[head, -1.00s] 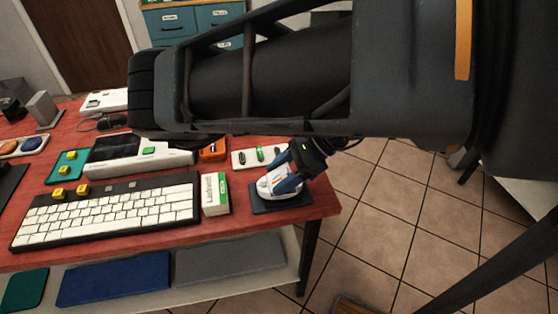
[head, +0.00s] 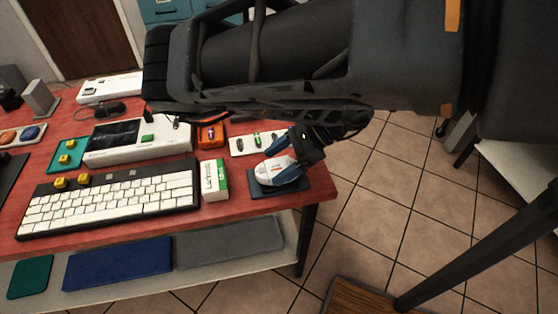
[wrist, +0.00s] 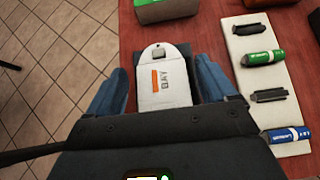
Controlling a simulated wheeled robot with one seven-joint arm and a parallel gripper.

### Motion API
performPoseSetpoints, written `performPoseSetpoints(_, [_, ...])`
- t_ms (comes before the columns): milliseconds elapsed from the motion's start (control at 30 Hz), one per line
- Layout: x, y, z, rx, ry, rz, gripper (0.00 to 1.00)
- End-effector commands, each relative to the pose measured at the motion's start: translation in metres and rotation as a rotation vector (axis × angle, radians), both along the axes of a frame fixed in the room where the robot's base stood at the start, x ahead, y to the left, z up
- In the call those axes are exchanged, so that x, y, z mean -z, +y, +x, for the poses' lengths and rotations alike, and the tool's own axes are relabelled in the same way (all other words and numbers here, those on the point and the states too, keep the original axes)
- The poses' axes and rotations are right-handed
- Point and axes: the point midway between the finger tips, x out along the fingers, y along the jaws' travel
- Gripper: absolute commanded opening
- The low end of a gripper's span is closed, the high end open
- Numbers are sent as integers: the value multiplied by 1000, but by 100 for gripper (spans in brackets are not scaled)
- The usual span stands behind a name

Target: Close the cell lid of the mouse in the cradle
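The white mouse (head: 272,174) sits in a dark flat cradle (head: 262,190) at the table's right front corner. In the wrist view the mouse (wrist: 163,92) shows a white panel marked "BAY" with an orange bar. Its rounded far end has a small dark round mark. I cannot tell how far the cell lid stands open. My gripper (head: 284,156) is at the mouse, with its blue fingers on either side of it. In the wrist view the gripper (wrist: 162,88) is open, with the panel between the fingers. The near part of the mouse is hidden by the gripper body.
A white tray (wrist: 265,90) with green, blue and dark cells lies right of the mouse in the wrist view. A white and green box (head: 213,180) and a keyboard (head: 110,200) stand left of the cradle.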

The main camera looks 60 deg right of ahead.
Motion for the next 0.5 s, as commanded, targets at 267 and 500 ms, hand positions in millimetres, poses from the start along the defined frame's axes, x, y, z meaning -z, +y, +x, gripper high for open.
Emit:
performPoseSetpoints(267, [-1, -1, 0, 1, -1, 0, 87])
performPoseSetpoints(500, [-20, -15, -17, 7, -3, 0, 87])
